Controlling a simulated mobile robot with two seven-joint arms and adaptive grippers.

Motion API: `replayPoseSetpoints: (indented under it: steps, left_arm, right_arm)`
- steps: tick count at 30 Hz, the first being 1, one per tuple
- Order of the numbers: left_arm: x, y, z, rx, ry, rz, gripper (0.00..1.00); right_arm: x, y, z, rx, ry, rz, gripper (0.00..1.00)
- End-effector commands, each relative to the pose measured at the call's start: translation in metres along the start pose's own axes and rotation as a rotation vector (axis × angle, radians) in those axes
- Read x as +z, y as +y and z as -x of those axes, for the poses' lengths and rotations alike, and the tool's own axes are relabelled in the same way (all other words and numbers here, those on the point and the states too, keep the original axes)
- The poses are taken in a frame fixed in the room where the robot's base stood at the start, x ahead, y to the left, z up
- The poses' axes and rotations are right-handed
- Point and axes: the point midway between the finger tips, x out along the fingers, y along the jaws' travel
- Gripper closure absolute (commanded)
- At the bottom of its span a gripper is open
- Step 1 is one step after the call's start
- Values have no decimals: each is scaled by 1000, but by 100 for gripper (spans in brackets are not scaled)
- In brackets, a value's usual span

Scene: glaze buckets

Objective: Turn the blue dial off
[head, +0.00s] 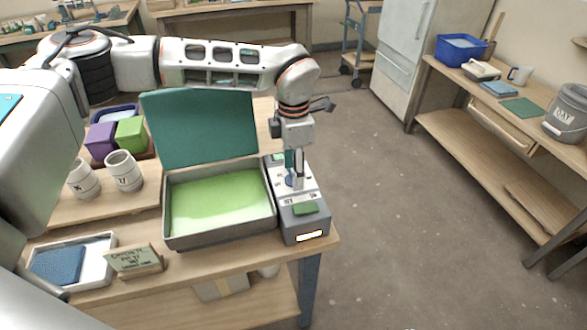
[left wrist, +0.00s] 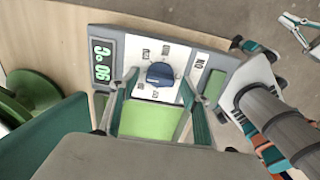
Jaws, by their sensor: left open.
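The blue dial (left wrist: 160,74) sits on the white top panel of a grey control box (head: 312,222). In the head view the dial (head: 291,182) shows partly behind my left gripper (head: 295,178). That gripper points down over the panel. In the left wrist view my left gripper (left wrist: 158,88) is open, with one finger on each side of the dial. I cannot tell whether the fingers touch it. Small labels surround the dial; they are too small to read, as is its setting. A green display (left wrist: 102,60) reads 90 °C. A pale part at the upper right may be my right gripper (left wrist: 298,28).
A tray of green liquid (head: 165,220) with its teal lid (head: 200,128) raised stands left of the box. A green button (head: 304,208) lies close to the dial. White cups, a sign and a blue-filled tray share the table. Floor to the right is clear.

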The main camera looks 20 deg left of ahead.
Motion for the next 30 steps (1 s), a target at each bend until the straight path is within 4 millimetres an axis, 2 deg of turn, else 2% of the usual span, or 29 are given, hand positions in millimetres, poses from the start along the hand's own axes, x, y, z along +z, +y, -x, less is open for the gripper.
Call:
replayPoseSetpoints:
  steps: [4, 8, 9, 20, 30]
  left_arm:
    - [0, 0, 0, 0, 0, 0, 55]
    - [0, 0, 0, 0, 0, 0, 89]
    - [0, 0, 0, 0, 0, 0, 91]
    - [0, 0, 0, -1, 0, 38, 91]
    - [0, -1, 0, -2, 0, 261, 91]
  right_arm:
    - [-1, 0, 0, 0, 2, 0, 100]
    - [-2, 0, 0, 1, 4, 0, 100]
    - [-3, 0, 0, 1, 5, 0, 100]
    - [-4, 1, 1, 1, 7, 0, 100]
    - [-4, 1, 1, 1, 4, 0, 100]
